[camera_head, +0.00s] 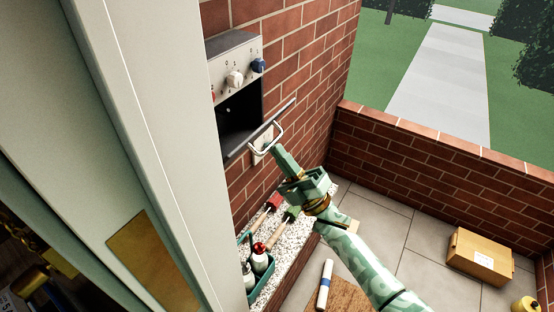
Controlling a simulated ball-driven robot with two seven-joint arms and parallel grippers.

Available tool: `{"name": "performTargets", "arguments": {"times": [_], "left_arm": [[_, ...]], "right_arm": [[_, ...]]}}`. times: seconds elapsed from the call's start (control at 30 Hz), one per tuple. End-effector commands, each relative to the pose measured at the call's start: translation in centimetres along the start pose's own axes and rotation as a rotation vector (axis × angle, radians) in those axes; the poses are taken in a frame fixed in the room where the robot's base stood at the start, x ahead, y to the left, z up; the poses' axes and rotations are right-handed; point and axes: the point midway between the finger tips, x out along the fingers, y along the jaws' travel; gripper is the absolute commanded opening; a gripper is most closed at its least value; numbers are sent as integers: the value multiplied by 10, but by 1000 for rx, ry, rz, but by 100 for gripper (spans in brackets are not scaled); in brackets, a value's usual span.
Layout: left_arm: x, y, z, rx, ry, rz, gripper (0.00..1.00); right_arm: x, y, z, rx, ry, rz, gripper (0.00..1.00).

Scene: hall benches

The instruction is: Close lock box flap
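The lock box (236,52) is a grey metal box on the brick wall, with red, white and blue knobs on its upper front and a dark opening below. Its flap (240,145) is open, sticking out from the lower edge of the opening and seen nearly edge-on. A pale loop handle (279,134) is on the flap. My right gripper (276,152) comes up from below, its tip just right of and below the handle. Contact with the handle and the gap between the fingers cannot be made out. My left gripper is out of view.
A large pale panel (155,110) fills the left side. Below the box, a speckled ledge (298,262) bears a teal tray (262,283) with bottles, and red- and green-ended tools. A cardboard box (480,257) stands on the tiled floor by a low brick wall.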

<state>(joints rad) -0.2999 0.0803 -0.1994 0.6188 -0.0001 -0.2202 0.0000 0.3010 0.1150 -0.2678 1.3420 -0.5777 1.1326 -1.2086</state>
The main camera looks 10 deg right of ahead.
Motion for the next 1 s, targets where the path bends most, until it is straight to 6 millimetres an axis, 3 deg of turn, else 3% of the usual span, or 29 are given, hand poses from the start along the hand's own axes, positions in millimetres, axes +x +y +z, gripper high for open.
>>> {"name": "performTargets", "arguments": {"times": [0.03,0.4,0.6,1.0], "left_arm": [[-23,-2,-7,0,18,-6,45],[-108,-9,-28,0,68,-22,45],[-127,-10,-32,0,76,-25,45],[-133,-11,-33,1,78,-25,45]], "right_arm": [[16,16,-2,-7,7,-33,0],[56,21,-2,-13,5,-351,0],[69,15,-2,-13,4,-484,0],[81,9,-2,-8,1,-480,0]]}}
